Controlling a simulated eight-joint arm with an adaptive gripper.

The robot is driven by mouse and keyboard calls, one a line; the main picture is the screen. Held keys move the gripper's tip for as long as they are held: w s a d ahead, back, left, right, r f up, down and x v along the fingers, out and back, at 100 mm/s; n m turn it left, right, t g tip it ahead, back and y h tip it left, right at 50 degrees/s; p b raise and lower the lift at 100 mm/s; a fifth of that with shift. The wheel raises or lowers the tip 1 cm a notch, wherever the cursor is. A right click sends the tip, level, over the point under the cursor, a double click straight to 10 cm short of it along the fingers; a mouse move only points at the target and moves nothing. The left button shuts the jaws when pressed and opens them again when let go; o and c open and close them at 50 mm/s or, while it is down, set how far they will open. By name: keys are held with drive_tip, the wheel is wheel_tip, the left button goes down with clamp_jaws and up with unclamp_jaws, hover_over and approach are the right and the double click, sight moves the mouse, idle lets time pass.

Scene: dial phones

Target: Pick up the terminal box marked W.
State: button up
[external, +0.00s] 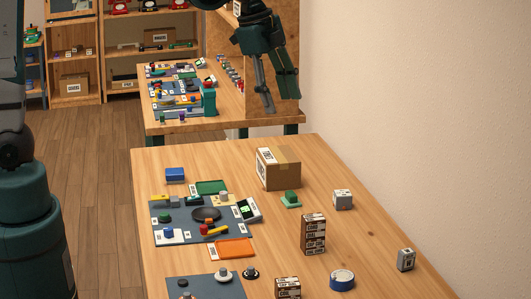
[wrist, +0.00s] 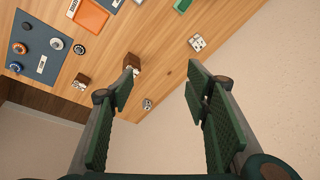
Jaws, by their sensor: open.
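Two small pale boxes could be the terminal box: a white one (external: 342,199) right of the cardboard carton, and a grey one (external: 405,259) near the table's right edge. Both carry dark marks too small for me to read, so I cannot tell which is W. In the wrist view the white box (wrist: 197,43) lies above the right fingertip, and the grey one (wrist: 147,104) shows between the fingers, nearer the left one. My gripper (external: 278,104) is open and empty, high above the table; its spread fingers show in the wrist view (wrist: 162,70).
A cardboard carton (external: 278,169), a tall brown printed box (external: 313,233), a shorter one (external: 287,288) and a blue roll (external: 342,281) stand nearby. An orange tray (external: 232,249) and a mat with phone parts lie left. The table's right side is mostly clear beside the wall.

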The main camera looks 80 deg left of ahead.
drive_tip(key=w+a+f+m+g, duration=0.2)
drive_tip(key=w+a+f+m, duration=0.25)
drive_tip(key=w+f, duration=0.7)
drive_tip(key=m+g+h, duration=0.1)
drive_tip(key=m, duration=0.4)
hover_over(343, 192)
drive_tip(key=shift+n, duration=0.25)
drive_tip(key=f, duration=1.3)
drive_tip(key=shift+s+a+f, duration=0.25)
drive_tip(key=shift+a+f, duration=0.05)
drive_tip(key=shift+f, duration=0.1)
drive_tip(key=shift+w+f, duration=0.1)
drive_tip(key=shift+f, duration=0.25)
drive_tip(key=shift+d+f, duration=0.15)
drive_tip(key=shift+f, duration=1.1)
drive_tip(key=shift+d+f, duration=0.2)
drive_tip(key=shift+f, duration=1.1)
drive_tip(key=shift+d+f, duration=0.15)
drive_tip(key=shift+f, duration=1.15)
drive_tip(key=c, duration=1)
